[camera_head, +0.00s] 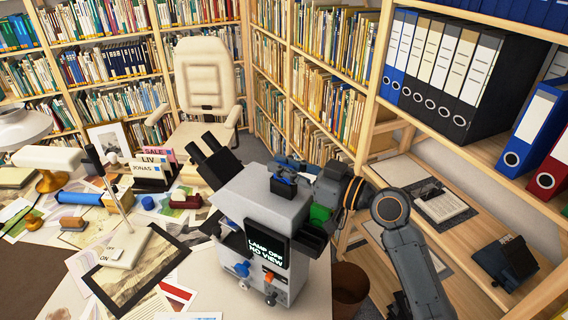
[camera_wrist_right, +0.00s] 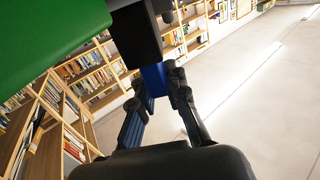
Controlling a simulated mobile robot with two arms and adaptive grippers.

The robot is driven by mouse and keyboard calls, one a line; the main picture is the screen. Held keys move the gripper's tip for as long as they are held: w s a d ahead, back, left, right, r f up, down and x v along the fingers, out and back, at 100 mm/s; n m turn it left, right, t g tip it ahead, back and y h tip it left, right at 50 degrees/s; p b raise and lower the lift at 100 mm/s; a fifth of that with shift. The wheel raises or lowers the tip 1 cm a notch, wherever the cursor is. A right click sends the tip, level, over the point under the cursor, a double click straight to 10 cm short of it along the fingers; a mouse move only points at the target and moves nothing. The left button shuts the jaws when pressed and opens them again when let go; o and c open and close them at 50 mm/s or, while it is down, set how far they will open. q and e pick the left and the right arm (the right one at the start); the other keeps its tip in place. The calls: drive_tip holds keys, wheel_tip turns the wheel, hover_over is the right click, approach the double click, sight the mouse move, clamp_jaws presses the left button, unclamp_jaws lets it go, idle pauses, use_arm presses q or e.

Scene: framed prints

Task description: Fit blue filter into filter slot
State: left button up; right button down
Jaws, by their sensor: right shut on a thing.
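The grey microscope-like device (camera_head: 262,205) stands on the desk with a dark screen reading "LAMP OFF NO VIEW". My right gripper (camera_head: 284,164) comes in from the right over the top of the device. In the wrist view the right gripper (camera_wrist_right: 158,95) is shut on a blue piece, the blue filter (camera_wrist_right: 153,76), beside a dark part of the device. The filter slot is not clearly visible. My left gripper is out of view.
A beige chair (camera_head: 205,90) stands behind. Shelves with binders (camera_head: 440,70) rise at the right.

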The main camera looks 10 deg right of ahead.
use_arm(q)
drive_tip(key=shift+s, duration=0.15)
use_arm(e)
drive_tip(key=shift+f, duration=0.15)
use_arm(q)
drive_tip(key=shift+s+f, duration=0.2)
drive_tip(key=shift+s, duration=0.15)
use_arm(e)
drive_tip(key=c, duration=1.4)
unclamp_jaws()
drive_tip(key=shift+o, duration=0.2)
